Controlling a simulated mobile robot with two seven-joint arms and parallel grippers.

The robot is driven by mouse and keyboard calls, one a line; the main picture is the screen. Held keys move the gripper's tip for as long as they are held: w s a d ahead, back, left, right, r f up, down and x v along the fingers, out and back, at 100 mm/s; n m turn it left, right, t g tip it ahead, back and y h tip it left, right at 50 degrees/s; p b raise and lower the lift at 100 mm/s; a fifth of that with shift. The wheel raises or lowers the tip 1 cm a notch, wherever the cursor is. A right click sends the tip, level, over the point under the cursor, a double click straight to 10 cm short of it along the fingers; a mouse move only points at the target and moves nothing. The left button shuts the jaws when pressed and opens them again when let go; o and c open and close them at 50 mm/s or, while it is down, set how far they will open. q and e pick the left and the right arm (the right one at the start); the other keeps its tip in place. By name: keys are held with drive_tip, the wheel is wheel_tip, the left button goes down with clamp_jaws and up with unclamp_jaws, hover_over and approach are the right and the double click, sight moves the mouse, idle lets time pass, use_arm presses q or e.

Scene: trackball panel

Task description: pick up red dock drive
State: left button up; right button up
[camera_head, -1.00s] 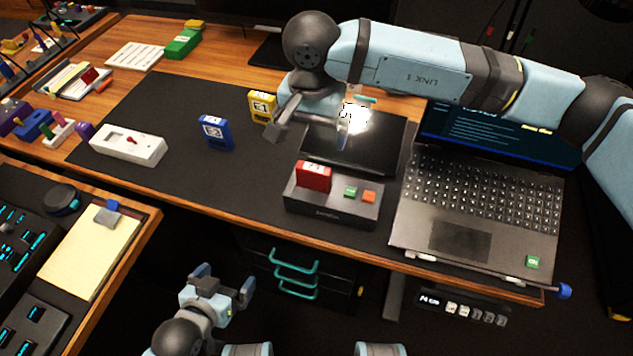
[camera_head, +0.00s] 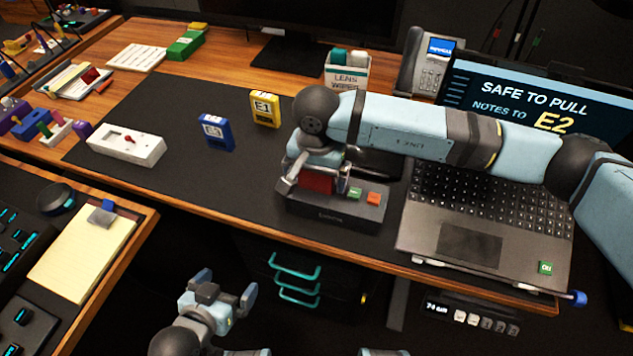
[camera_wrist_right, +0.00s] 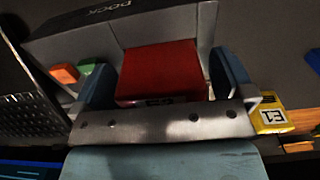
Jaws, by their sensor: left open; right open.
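The red dock drive (camera_head: 317,181) stands in the dark dock (camera_head: 335,211), next to a green and an orange button. My right gripper (camera_head: 316,186) is over the dock with its fingers on either side of the drive. In the right wrist view the red drive (camera_wrist_right: 158,72) lies between the two open fingers, with gaps at its sides; whether a finger touches it I cannot tell. My left gripper (camera_head: 228,288) is open and empty, low in front of the desk.
A blue drive (camera_head: 215,132) and a yellow drive (camera_head: 265,108) marked E1 stand on the mat left of my right arm. A laptop (camera_head: 470,243) is at the right; its screen reads "SAFE TO PULL". A white device (camera_head: 127,144) lies at the left.

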drive_tip(key=shift+f, duration=0.35)
drive_tip(key=c, duration=0.9)
drive_tip(key=shift+r, duration=0.1)
drive_tip(key=shift+c, duration=0.2)
